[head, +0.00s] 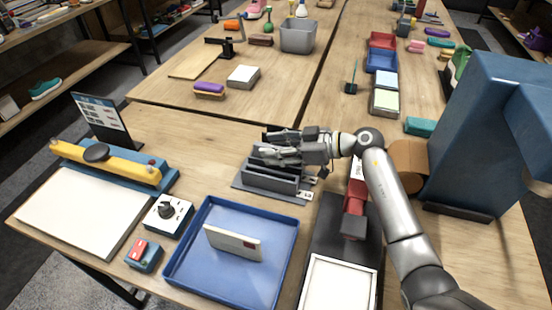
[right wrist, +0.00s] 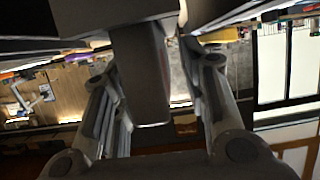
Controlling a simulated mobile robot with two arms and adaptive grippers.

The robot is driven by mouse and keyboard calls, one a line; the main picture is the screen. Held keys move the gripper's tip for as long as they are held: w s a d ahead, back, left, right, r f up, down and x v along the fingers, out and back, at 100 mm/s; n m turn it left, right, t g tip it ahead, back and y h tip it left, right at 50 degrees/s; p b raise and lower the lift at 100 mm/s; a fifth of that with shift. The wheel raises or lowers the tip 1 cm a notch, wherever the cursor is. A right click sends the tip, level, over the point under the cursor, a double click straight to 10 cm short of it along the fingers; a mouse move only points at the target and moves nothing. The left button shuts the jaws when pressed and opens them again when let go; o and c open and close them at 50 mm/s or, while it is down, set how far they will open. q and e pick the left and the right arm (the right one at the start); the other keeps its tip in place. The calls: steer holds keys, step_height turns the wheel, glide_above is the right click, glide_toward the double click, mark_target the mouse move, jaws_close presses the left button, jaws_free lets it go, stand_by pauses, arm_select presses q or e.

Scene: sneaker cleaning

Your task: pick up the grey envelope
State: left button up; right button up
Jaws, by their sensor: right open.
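A dark grey slotted rack (head: 272,180) stands on the near table, with upright grey panels in it. I cannot tell which of them, if any, is the grey envelope. My right gripper (head: 268,150) is open over the rack and hides part of its slots. In the right wrist view its two fingers (right wrist: 160,105) stand on either side of a grey upright shape (right wrist: 143,75); contact cannot be made out. A pale envelope-like piece with a red mark (head: 233,243) leans in the blue tray (head: 190,268). My left gripper is out of view.
Left of the tray are a small dial box (head: 168,212), a red-topped block (head: 143,254) and a yellow-barred blue device (head: 110,160). A red-handled press (head: 354,200) and a tall blue machine (head: 475,140) stand right of the rack. Bare wood lies behind the rack.

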steer(key=shift+d, duration=0.1)
steer(key=shift+c, duration=0.5)
jaws_close()
steer(key=shift+r, duration=0.1)
step_height(320, 180, up, 10)
steer(key=shift+f, duration=0.1)
